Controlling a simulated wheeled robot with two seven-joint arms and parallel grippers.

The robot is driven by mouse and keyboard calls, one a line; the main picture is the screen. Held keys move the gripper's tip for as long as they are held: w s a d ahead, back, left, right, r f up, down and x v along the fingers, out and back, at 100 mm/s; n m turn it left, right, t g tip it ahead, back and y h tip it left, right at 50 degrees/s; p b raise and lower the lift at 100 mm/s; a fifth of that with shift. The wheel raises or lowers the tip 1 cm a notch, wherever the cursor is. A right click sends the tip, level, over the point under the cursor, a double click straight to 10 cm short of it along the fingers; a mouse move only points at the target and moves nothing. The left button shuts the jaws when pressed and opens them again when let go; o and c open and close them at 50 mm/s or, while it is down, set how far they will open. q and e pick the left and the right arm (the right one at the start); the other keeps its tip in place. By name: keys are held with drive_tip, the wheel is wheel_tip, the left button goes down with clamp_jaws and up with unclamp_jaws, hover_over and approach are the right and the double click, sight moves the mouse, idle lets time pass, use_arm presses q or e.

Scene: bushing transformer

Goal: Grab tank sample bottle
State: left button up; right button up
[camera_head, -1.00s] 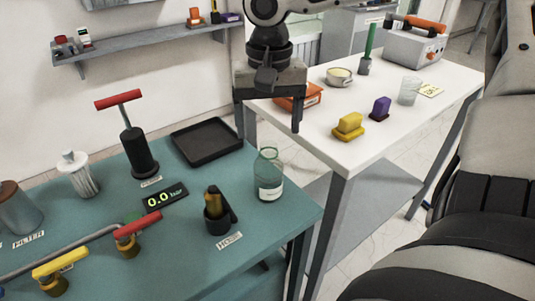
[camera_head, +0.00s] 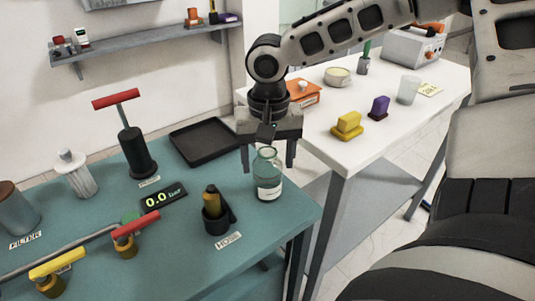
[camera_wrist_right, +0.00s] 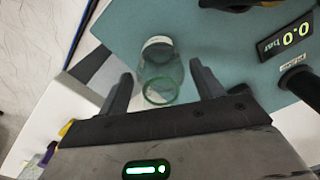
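The tank sample bottle (camera_head: 268,178) is a clear greenish glass bottle with a white label, standing upright near the right edge of the teal table. My right gripper (camera_head: 268,165) is just above and behind it, pointing down, with its fingers apart on either side of the bottle's neck. In the right wrist view the bottle (camera_wrist_right: 160,75) shows between the two open fingers of the gripper (camera_wrist_right: 160,88), and nothing is clamped. Whether a finger touches the glass cannot be told. My left gripper is not in view.
A black holder (camera_head: 217,215) with a brass nozzle stands left of the bottle. A black tray (camera_head: 206,142) lies behind it. A pressure display (camera_head: 164,197) and a red-handled pump (camera_head: 135,150) are further left. A white table (camera_head: 350,155) with several items stands at the right.

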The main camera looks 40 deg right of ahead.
drive_tip(key=c, duration=0.7)
